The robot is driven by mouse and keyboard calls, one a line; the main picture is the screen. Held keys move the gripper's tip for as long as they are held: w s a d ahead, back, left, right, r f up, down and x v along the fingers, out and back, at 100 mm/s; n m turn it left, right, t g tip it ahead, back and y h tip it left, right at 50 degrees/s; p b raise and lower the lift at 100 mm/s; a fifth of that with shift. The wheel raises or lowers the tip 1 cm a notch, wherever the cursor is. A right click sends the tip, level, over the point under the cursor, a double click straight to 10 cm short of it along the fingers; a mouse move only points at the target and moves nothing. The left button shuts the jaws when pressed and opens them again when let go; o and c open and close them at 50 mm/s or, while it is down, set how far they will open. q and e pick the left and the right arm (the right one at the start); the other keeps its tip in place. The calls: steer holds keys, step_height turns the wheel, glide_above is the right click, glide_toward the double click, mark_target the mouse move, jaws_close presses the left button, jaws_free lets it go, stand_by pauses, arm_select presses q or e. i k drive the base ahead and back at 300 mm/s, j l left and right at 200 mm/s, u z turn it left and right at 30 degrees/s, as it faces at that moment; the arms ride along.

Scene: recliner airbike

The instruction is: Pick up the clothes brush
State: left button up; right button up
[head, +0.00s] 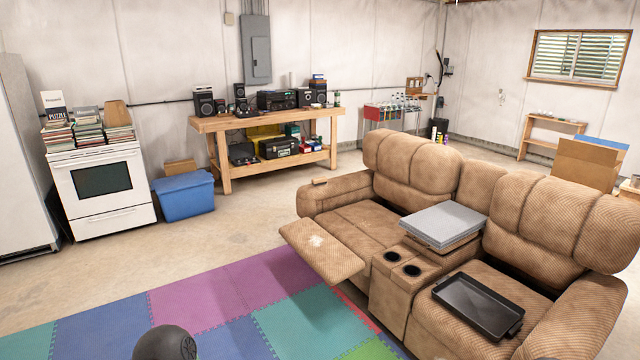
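No clothes brush can be made out for certain. A small tan block-like item (320,181) lies on the left armrest of the brown recliner sofa (390,262); it is too small to tell whether it is the brush. Neither of my grippers is in view.
The sofa has its left footrest (322,252) extended, a grey box (444,222) on its console and a black tray (478,305) on its right seat. A wooden workbench (265,122), blue bin (184,196) and white stove (102,188) stand behind. The coloured floor mat (220,300) looks mostly clear.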

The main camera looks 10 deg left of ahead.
mark_target(321, 180)
steer(key=i+j+u, duration=0.4)
steer(key=i, duration=0.65)
steer(key=i+u, duration=0.35)
steer(key=i, duration=0.75)
steer(key=i+z, duration=0.1)
steer(key=i, duration=0.4)
steer(key=i+j+z, duration=0.1)
steer(key=i, duration=0.4)
steer(key=i+j+z, duration=0.1)
steer(key=i, duration=0.4)
steer(key=i+j+z, duration=0.15)
steer(key=i, duration=0.3)
steer(key=i+j+z, duration=0.15)
steer(key=i+z, duration=0.15)
steer(key=z, duration=0.15)
steer(key=i+j+z, duration=0.25)
steer(key=z, duration=0.15)
steer(key=i+j+z, duration=0.25)
steer(key=j+z, duration=0.2)
steer(key=i+j+z, duration=0.2)
steer(key=j+z, duration=0.25)
steer(key=i+j+z, duration=0.1)
steer(key=j+z, duration=0.3)
